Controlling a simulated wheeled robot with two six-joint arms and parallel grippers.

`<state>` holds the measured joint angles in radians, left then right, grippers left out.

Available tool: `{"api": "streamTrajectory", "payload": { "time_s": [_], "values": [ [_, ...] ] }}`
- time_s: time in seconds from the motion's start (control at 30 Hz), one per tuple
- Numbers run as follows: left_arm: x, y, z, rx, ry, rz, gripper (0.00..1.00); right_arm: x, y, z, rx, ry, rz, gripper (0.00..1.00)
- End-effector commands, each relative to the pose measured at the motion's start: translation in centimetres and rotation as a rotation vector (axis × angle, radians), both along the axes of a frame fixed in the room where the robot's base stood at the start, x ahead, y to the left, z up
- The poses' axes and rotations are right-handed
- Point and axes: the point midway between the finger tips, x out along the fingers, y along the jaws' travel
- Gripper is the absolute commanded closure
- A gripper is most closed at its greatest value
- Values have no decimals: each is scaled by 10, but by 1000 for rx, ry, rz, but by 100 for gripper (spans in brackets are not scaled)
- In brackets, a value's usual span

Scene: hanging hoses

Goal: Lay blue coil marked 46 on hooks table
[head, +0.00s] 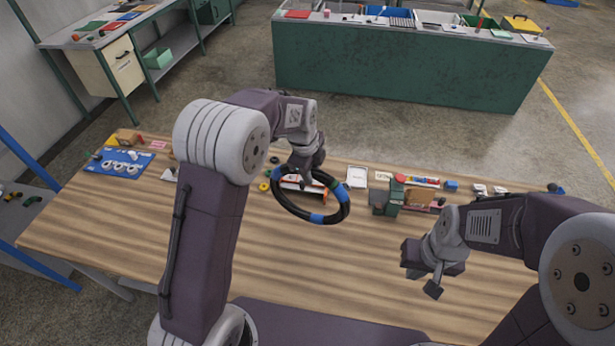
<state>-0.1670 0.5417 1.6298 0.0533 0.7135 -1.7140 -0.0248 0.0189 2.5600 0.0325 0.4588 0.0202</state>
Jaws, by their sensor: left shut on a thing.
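A dark coil with blue bands (317,218) hangs as a ring from my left gripper (308,176) above the wooden table (290,262). My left gripper is shut on the coil's upper rim. No number can be read on the coil at this size. My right gripper (425,274) is over the table's right half, with its fingers apart and nothing between them. No hooks can be made out on the table; my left arm and the coil hide part of its back edge.
A blue board with pale rings (122,163) lies at the table's back left. A green device (389,196) and a brown box (417,197) stand at the back right. Small items line the back edge. The table's front middle is clear. A green workbench (400,72) stands beyond.

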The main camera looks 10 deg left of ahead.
Motion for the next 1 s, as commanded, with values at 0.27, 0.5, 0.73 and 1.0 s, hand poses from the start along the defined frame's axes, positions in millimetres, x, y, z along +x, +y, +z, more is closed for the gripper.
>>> {"api": "streamTrajectory", "payload": {
  "time_s": [0.27,0.5,0.73,1.0],
  "values": [
    [12,13,-10,-1,-3,-1,100,0,0,5,0,0,0,100],
    [11,13,-39,0,2,0,100,0,0,16,0,0,0,100],
    [12,13,-50,-1,-3,0,100,0,0,16,0,0,0,100],
    [11,13,-53,0,0,0,53,0,0,14,0,0,0,100]
  ]
}}
